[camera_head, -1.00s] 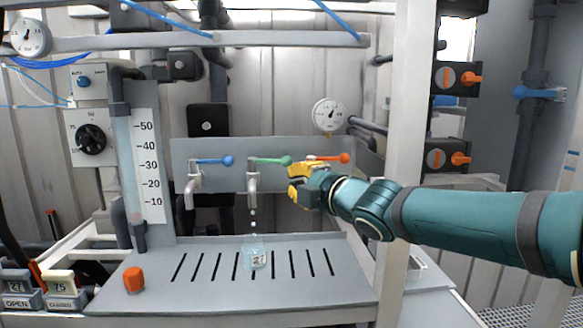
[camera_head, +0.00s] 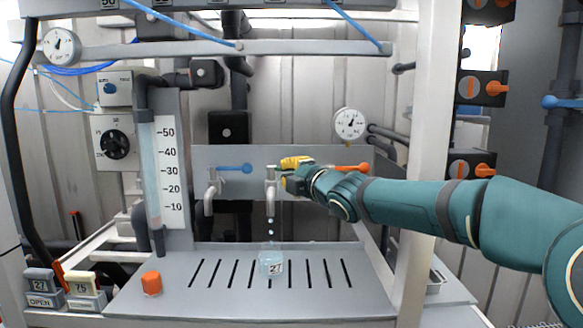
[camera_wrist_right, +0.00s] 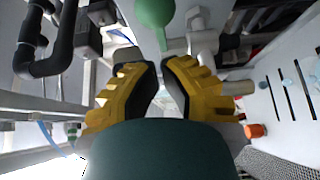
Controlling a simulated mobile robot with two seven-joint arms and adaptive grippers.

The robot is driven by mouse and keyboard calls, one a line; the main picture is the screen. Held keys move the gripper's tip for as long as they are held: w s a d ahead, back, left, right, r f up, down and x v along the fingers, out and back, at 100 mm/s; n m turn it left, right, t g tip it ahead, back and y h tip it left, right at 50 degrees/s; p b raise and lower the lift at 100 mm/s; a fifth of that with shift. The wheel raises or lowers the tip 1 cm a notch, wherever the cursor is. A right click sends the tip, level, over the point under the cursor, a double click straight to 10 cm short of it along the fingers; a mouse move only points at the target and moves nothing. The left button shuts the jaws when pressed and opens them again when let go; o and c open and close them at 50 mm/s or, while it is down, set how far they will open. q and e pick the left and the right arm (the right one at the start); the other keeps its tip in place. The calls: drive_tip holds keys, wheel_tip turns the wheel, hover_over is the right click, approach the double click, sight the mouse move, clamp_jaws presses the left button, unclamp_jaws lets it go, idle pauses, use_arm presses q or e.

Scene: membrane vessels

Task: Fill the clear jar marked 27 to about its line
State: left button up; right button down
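The clear jar marked 27 (camera_head: 271,262) stands upright on the slotted tray under the middle tap (camera_head: 270,196). Drops fall from the spout into it. It looks pale blue inside, but its line and level are too small to read. In the right wrist view the green handle (camera_wrist_right: 154,12) lies just beyond the yellow fingertips. The fingers (camera_wrist_right: 163,75) are apart with a narrow, empty gap between them. My left gripper is not in view.
A tap with a blue handle (camera_head: 235,168) is to the left and an orange handle (camera_head: 352,168) to the right. Blocks marked 27 and 75 (camera_head: 82,285) stand at lower left. A white post (camera_head: 424,150) is near my right arm.

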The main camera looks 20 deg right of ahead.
drive_tip(key=shift+w+d, duration=0.4)
drive_tip(key=shift+w, duration=0.3)
drive_tip(key=shift+w+d+p, duration=0.75)
drive_tip(key=shift+w+p, duration=0.05)
drive_tip(key=shift+p, duration=0.15)
drive_tip(key=shift+s, duration=0.1)
